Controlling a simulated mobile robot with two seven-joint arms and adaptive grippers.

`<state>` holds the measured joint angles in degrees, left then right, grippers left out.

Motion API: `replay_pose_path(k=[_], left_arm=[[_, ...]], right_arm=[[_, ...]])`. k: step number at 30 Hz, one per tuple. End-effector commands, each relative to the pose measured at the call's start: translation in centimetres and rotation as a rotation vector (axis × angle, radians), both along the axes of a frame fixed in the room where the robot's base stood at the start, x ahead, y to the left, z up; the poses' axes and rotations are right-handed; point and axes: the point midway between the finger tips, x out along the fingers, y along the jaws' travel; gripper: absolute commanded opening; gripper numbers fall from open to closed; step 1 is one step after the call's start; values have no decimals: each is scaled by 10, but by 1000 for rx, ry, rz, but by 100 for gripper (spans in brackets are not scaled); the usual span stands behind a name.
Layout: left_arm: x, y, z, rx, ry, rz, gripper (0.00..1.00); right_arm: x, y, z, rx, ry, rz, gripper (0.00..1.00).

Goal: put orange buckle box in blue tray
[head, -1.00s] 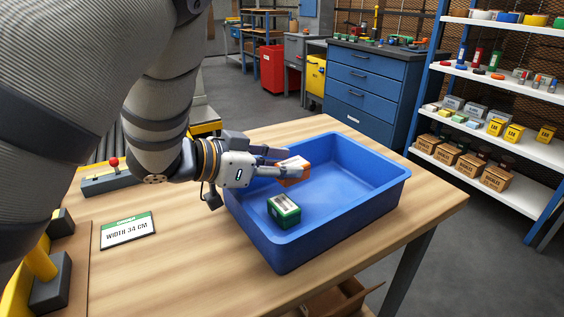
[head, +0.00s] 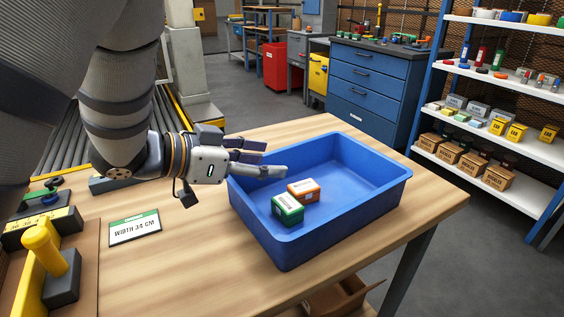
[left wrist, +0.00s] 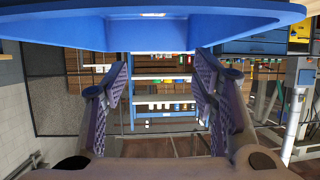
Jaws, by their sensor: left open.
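The orange buckle box (head: 304,191) lies inside the blue tray (head: 335,234), beside a green box (head: 287,209). The two boxes look close together; I cannot tell if they touch. My left gripper (head: 262,158) is open and empty at the tray's left rim, up and left of the orange box. In the left wrist view the open fingers (left wrist: 160,100) have nothing between them, and the blue tray (left wrist: 160,14) spans the top. My right gripper is not in view.
The tray stands on a wooden table (head: 190,265). A sign reading "WIDTH 34 CM" (head: 134,229) lies left of it. A fixture with a yellow knob (head: 45,252) is at the lower left. Blue drawers (head: 367,90) and shelves (head: 500,140) stand behind.

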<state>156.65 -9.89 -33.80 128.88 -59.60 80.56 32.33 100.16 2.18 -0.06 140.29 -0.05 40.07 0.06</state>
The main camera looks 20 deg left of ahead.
Motion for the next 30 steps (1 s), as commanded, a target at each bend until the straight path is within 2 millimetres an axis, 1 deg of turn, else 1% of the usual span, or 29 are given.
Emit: replay_pose_path(k=[1,3,6,9,12,25,28,30], left_arm=[[-11,8,15,-4,-14,4,53],[-26,17,21,-5,-15,3,53],[-40,26,27,-3,-11,2,53],[-49,31,29,-2,-8,-1,53],[-52,33,28,-3,-5,-1,53],[-51,33,26,-2,-1,-2,53],[-57,29,22,-6,5,-2,53],[-73,20,21,-7,8,-2,53]], right_arm=[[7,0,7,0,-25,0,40],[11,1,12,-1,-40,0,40],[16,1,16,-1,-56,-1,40],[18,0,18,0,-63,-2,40],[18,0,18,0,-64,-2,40],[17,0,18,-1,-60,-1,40],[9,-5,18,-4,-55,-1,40],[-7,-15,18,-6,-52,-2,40]])
